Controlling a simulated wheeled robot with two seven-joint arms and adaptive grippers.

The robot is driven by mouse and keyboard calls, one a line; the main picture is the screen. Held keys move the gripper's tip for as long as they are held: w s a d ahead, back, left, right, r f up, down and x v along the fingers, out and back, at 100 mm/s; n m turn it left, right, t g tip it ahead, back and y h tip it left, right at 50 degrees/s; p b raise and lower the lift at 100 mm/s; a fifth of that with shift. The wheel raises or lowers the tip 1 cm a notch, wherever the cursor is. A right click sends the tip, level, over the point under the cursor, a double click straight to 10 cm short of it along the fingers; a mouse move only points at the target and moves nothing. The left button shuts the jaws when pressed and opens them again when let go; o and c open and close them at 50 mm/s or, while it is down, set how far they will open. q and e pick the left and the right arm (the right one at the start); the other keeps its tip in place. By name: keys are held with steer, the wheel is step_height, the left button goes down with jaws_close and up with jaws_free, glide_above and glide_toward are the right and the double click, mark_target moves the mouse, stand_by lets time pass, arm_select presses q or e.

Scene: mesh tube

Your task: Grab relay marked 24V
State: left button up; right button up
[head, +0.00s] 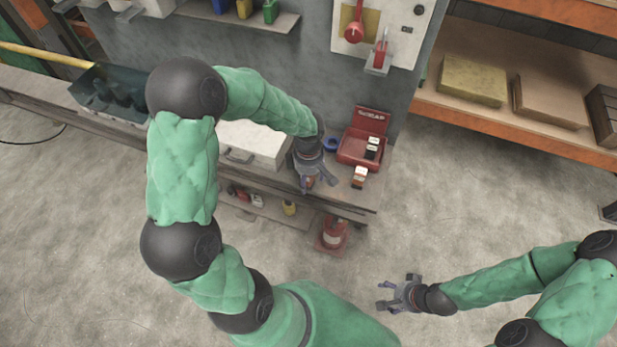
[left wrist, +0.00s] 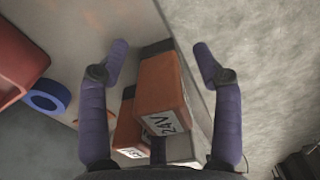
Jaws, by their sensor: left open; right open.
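In the left wrist view, an orange-brown relay (left wrist: 162,85) with a dark end bears a white label reading 24V. It sits between the spread fingers of my open left gripper (left wrist: 162,62), with gaps at both sides. A second orange relay (left wrist: 128,130) lies beside it, its label partly hidden. In the head view, my left gripper (head: 312,182) is low over the bench front, with an orange patch showing between its fingers. Another relay (head: 359,177) stands at the bench edge, and one (head: 371,150) is at the red case. My right gripper (head: 395,294) is open and empty over the floor.
The open red case (head: 350,150) stands at the bench's right end, with a blue tape ring (head: 331,145) beside it. A white box (head: 252,143) is left of my left gripper. Below are a lower shelf and a red object (head: 333,236).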

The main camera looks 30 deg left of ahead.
arm_select(q)
step_height(320, 180, up, 12)
steer(key=shift+f, duration=0.2)
stand_by(0.4)
